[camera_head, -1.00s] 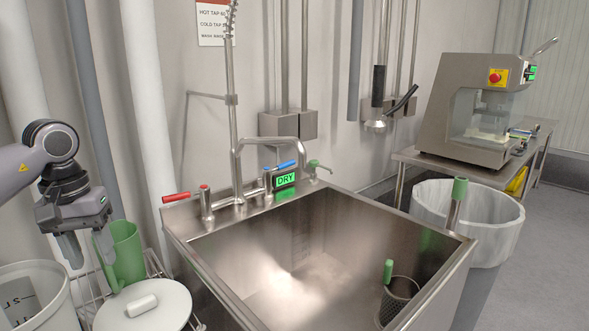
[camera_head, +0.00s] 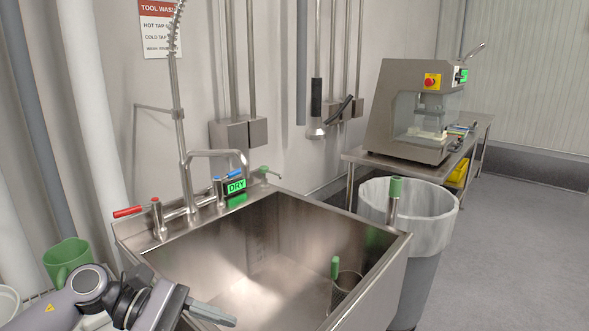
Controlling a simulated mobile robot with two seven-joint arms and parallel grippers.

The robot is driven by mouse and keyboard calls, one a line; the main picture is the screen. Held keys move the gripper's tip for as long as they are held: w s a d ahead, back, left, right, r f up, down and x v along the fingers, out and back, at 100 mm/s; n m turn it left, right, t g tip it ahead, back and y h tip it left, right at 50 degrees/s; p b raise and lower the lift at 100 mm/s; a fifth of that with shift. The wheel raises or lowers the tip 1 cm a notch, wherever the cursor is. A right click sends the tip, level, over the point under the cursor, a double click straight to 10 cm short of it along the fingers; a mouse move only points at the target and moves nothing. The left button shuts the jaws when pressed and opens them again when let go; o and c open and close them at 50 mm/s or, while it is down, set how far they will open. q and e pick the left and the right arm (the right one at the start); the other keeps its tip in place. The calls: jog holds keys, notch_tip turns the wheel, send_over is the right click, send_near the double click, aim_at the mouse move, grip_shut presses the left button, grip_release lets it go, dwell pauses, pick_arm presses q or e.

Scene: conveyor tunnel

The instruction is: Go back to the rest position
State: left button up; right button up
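My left arm comes in low at the left, and its gripper (camera_head: 208,313) points right over the near left edge of the steel sink (camera_head: 143,259). One grey finger shows; the gap between the fingers is hidden, and I see nothing held. The green mug (camera_head: 66,259) stands apart behind the arm at the far left. My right gripper is not in view.
The sink holds a dark mesh cup (camera_head: 345,286) with a green-handled tool (camera_head: 334,268). A faucet and taps line its back edge, with a green "DRY" display (camera_head: 236,186). A lined bin (camera_head: 409,217) and a machine on a table (camera_head: 417,112) stand right. Open floor lies far right.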

pick_arm(q)
jog(key=d+r+n+t+h+p, duration=0.25)
jog(key=d+n+t+h, duration=0.25)
jog(key=n, duration=0.6)
jog(key=s+a+f+n+t+y+p, duration=0.1)
jog(key=a+f+n+t+y, duration=0.4)
jog(key=n, duration=1.1)
jog(key=s+a+f+n+t+y+p, duration=0.1)
jog(key=a+f+n+t+y+p, duration=0.35)
jog(key=n, duration=1.25)
jog(key=s+a+f+n+g+y, duration=0.2)
jog(key=s+f+n+y, duration=0.5)
jog(key=s+f+n, duration=0.5)
jog(key=shift+s+a+f+n+g+b, duration=0.25)
jog(key=shift+g+b, duration=0.2)
jog(key=shift+g, duration=0.4)
